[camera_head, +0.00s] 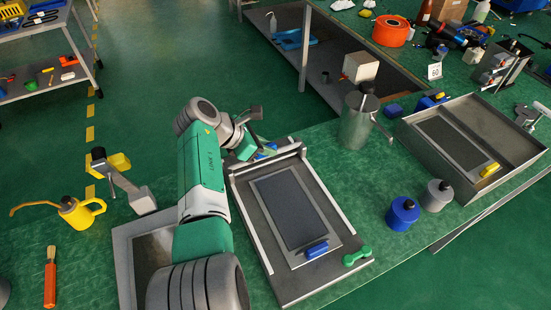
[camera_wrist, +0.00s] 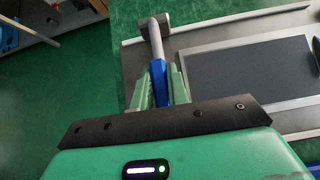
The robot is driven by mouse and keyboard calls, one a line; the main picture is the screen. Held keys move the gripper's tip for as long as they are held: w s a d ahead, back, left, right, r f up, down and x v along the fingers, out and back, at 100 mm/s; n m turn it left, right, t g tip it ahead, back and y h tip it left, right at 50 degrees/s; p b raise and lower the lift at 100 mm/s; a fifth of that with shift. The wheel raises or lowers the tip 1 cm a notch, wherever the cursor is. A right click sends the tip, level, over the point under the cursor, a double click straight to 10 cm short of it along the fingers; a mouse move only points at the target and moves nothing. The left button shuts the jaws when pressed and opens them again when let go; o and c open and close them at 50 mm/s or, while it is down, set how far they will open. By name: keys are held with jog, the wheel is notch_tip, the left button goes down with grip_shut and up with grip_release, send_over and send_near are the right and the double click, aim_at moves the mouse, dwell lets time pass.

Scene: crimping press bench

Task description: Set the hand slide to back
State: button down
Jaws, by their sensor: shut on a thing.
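My gripper (camera_head: 258,150) is at the far left end of a grey tray-like fixture (camera_head: 290,292). In the wrist view my gripper (camera_wrist: 160,88) has its green fingers shut on the blue part of a lever (camera_wrist: 158,68). The lever's grey rod runs up to a grey crosspiece (camera_wrist: 154,23). In the head view the blue part (camera_head: 269,147) is mostly hidden by my gripper. A dark panel (camera_head: 288,208) in a light frame lies in the fixture, with a blue handle (camera_head: 317,249) at its near end. The frames do not show which part is called the hand slide.
A green dumbbell-shaped piece (camera_head: 357,256) lies at the fixture's near right corner. A steel canister (camera_head: 355,125) stands beyond it. Blue (camera_head: 402,214) and grey (camera_head: 437,196) knobbed weights stand right, before a second tray (camera_head: 470,195). A yellow oil can (camera_head: 78,213) is left.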

jog(key=shift+a+f, duration=0.1)
jog(key=shift+f, duration=0.15)
jog(key=c, duration=1.6)
grip_release()
jog(key=shift+o, duration=1.2)
jog(key=shift+w+r, duration=0.15)
jog(key=shift+w, duration=0.05)
jog(key=shift+s, duration=0.1)
jog(key=p+v, duration=0.5)
jog(key=v, duration=0.2)
jog(key=shift+a+r+p, duration=0.25)
jog(key=shift+a+p, duration=0.05)
jog(key=shift+s, duration=0.1)
